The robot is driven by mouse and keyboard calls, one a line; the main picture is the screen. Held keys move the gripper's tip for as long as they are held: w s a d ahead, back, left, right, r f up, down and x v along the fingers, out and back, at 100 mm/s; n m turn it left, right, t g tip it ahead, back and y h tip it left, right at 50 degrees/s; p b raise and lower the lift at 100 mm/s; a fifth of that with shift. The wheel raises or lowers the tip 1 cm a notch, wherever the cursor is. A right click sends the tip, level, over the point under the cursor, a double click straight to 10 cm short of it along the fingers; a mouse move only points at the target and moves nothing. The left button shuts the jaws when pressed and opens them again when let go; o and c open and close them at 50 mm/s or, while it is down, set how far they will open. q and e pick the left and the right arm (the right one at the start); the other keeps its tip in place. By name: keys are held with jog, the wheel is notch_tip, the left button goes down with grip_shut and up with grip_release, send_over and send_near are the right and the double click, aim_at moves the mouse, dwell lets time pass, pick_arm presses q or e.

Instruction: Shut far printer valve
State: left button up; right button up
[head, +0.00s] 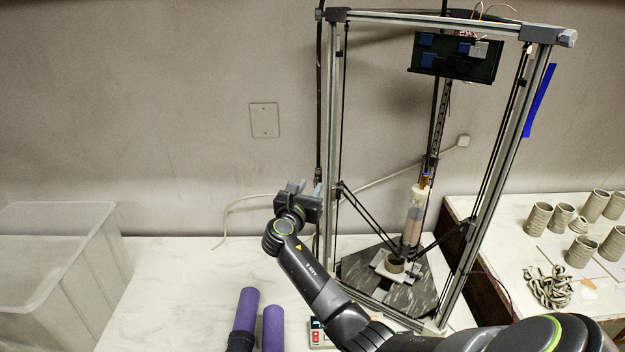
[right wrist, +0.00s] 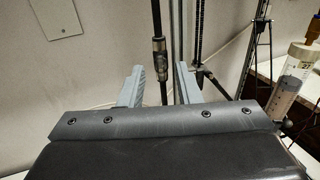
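The delta clay printer (head: 333,130) stands on the table with its tall metal frame. A black hose runs down beside its left post, and a metal fitting that looks like the valve (right wrist: 159,52) sits on it in the right wrist view. I cannot make out the handle position. My right gripper (head: 300,187) is at that post, partly hiding the hose in the head view. In the right wrist view its fingers (right wrist: 159,76) are apart, with the fitting and hose showing between and beyond them. Contact is not visible. My left gripper is not in view.
A translucent bin (head: 60,260) stands at the left. Purple cylinders (head: 246,310) lie at the front of the table. A clay syringe (head: 414,215) hangs inside the frame. Ringed clay cups (head: 538,218) stand on the right table.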

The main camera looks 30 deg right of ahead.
aim_at(316, 182)
jog(key=shift+x, duration=1.45)
jog(key=shift+c, duration=0.2)
grip_shut()
